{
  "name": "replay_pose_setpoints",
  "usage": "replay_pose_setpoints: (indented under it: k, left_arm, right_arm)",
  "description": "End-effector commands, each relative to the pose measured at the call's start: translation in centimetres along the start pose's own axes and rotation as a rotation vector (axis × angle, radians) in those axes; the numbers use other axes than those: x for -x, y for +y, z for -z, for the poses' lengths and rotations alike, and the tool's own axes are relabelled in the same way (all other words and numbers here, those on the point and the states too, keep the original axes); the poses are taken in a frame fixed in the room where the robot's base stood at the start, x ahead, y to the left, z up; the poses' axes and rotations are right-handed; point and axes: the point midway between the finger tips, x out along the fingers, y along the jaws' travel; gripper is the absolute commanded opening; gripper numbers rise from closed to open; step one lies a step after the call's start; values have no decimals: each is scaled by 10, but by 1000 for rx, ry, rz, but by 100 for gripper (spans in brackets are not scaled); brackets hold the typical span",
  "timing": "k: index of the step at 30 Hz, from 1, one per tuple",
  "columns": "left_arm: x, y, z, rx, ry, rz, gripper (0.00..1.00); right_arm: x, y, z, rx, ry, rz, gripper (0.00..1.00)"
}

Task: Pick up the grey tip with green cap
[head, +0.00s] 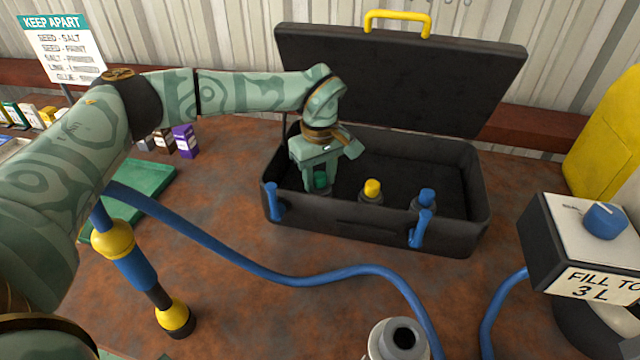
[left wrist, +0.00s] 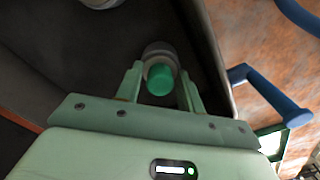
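The grey tip with green cap (left wrist: 160,76) stands in the open black case, at its left end. In the head view its green cap (head: 320,179) shows between the fingers, and its lower part is mostly hidden. My left gripper (head: 318,186) points down into the case over it. In the left wrist view the gripper's two fingers (left wrist: 160,88) are apart, one on each side of the cap, with narrow gaps that look clear. The gripper looks open and not closed on it. My right gripper is not in view.
The black case (head: 350,228) also holds a yellow-capped tip (head: 373,188) and a blue-capped tip (head: 427,198) to the right. Its front wall and blue latches (head: 420,229) stand close by. A blue hose (head: 260,270) crosses the table. A green tray (head: 150,188) lies left.

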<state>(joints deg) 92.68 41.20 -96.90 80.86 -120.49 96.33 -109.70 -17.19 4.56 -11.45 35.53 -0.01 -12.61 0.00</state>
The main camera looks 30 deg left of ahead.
Motion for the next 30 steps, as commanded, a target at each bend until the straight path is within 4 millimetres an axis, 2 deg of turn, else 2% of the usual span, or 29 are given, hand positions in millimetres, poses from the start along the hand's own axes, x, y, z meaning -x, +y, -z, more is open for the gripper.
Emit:
replay_pose_setpoints:
  k: [8, 13, 18, 28, 30]
  left_arm:
    - [0, 0, 0, -1, 0, 0, 9]
    - [10, 0, 0, -1, 1, -2, 9]
    - [37, 0, 0, 0, 2, -3, 9]
    - [95, -29, -41, -3, 2, -4, 9]
    - [101, -38, -53, -4, 0, -1, 9]
  right_arm:
    - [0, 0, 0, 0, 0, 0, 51]
    - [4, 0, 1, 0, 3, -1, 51]
    - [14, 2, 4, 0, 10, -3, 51]
    - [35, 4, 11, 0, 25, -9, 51]
    - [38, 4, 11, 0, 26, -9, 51]
